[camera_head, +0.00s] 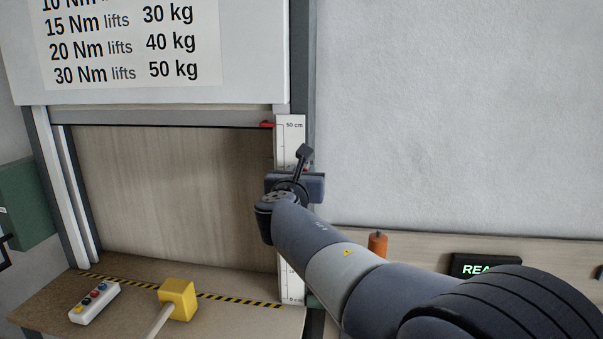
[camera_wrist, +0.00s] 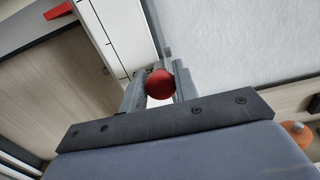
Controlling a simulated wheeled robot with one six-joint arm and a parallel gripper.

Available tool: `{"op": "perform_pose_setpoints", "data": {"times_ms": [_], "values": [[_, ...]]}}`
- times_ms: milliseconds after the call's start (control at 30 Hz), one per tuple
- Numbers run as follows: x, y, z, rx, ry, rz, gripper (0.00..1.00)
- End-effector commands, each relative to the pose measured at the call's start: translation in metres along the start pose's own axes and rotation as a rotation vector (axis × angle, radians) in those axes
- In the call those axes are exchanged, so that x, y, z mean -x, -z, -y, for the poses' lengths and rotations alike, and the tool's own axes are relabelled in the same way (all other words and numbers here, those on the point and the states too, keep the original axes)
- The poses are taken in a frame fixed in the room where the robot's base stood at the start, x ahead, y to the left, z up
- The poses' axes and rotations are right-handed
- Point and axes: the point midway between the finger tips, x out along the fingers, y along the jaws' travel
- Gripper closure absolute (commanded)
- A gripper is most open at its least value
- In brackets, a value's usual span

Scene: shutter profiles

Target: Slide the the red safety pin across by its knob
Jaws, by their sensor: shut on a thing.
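The red knob of the safety pin (camera_wrist: 160,85) shows in the wrist view between the two fingers of my gripper (camera_wrist: 158,88). My gripper is shut on the knob, with one finger on each side of it. In the head view my gripper (camera_head: 304,165) is at the right-hand frame post, beside the white height scale (camera_head: 291,215). There my wrist hides most of the knob and the pin. The pin's shaft is not visible in either view.
A red pointer (camera_head: 267,125) sits at the shutter's lower edge, near the scale's top mark. A button box (camera_head: 95,302) and a yellow block with a handle (camera_head: 178,299) are on the bench. An orange cylinder (camera_head: 377,245) and a lit display (camera_head: 485,265) are at the right.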

Motion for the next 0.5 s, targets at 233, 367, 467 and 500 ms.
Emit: {"op": "perform_pose_setpoints", "data": {"times_ms": [233, 367, 467, 500], "values": [[0.000, 0.000, 0.000, 0.000, 0.000, 0.000, 1.00], [0.000, 0.000, 0.000, 0.000, 0.000, 0.000, 1.00], [0.000, 0.000, 0.006, -0.001, 0.002, 0.001, 1.00], [-0.001, 0.000, 0.012, -0.001, 0.004, 0.002, 1.00]]}}
